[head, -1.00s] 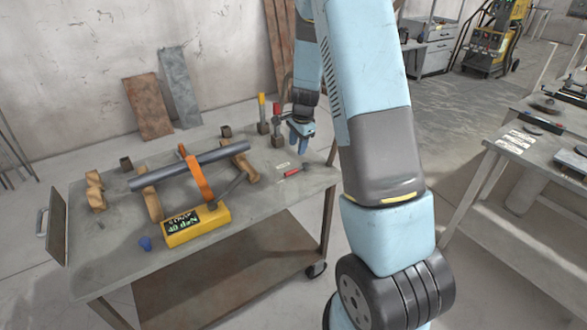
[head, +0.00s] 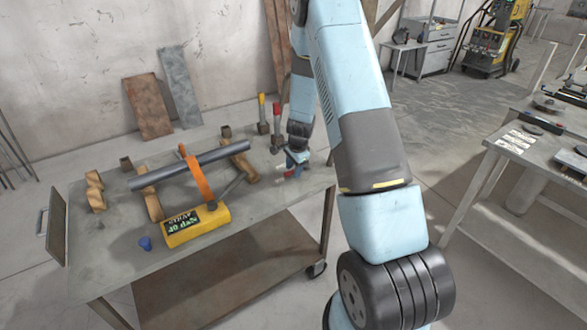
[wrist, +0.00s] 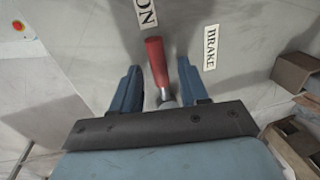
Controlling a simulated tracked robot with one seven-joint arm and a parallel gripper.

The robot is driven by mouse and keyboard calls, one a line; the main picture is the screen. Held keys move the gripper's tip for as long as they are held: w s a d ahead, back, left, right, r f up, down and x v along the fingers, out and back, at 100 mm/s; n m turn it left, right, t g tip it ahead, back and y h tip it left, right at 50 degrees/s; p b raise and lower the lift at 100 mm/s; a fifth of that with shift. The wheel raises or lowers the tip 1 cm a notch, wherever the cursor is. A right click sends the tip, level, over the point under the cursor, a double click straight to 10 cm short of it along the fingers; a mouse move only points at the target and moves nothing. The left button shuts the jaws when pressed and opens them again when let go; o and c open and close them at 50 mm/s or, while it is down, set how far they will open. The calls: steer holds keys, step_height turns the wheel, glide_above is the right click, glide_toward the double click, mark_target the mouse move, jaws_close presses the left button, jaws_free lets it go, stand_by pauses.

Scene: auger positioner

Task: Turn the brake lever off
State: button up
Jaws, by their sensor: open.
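The brake lever (wrist: 156,60) has a red grip and a metal stem in the wrist view. Its grip points up the picture toward the ON label (wrist: 146,13). The BRAKE label (wrist: 210,47) lies to its right. My gripper (wrist: 158,80) is open, with one blue finger on each side of the lever. Gaps show between the grip and both fingers. The lever's pivot end is mostly hidden behind the gripper body. In the head view, my gripper (head: 294,160) is low over the table's right end, and part of the red lever (head: 284,174) shows beside it.
A grey pipe (head: 224,153) rests on wooden blocks with an orange strap. A yellow box (head: 190,226) and a small blue piece (head: 145,243) are in front. Upright posts with yellow (head: 262,105) and red tops stand close behind my gripper. The table's right edge is near.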

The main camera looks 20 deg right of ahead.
steer(key=shift+c, duration=0.4)
jaws_close()
